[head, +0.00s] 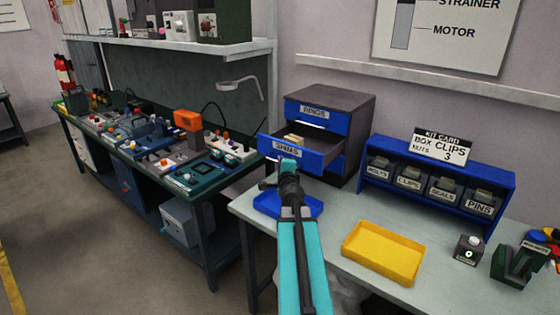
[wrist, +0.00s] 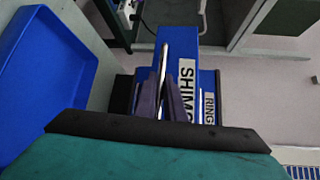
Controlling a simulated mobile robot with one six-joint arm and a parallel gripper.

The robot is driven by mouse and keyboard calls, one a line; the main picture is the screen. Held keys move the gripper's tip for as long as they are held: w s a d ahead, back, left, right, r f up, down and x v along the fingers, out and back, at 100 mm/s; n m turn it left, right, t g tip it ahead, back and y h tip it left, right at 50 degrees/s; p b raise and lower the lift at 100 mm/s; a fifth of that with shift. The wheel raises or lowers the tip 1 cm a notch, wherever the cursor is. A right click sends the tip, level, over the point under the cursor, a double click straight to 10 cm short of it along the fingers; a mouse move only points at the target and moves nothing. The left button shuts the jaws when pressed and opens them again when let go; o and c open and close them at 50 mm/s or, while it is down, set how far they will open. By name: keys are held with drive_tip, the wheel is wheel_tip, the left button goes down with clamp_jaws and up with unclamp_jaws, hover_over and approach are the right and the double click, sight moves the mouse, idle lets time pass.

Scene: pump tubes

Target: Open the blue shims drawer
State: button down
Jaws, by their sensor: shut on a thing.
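The blue shims drawer (head: 312,155) is pulled well out of the dark cabinet (head: 352,115), and its inside with some pale contents shows in the head view. Its front with the SHIMS label also shows in the wrist view (wrist: 187,45). My gripper (head: 287,168) is at the drawer front, below the label. In the wrist view my gripper's fingers (wrist: 168,98) are closed around the drawer's silver handle (wrist: 163,62). The exact grip is partly hidden by my own arm in the head view.
The blue rings drawer (head: 316,117) above is shut. A blue tray (head: 270,207) lies below the open drawer, and a yellow tray (head: 383,252) lies to the right. A blue bin rack (head: 440,160) stands right of the cabinet. A cluttered green workbench (head: 190,188) stands left.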

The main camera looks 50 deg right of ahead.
drive_tip(key=shift+a, duration=0.1)
drive_tip(key=c, duration=1.9)
unclamp_jaws()
drive_tip(key=shift+o, duration=0.2)
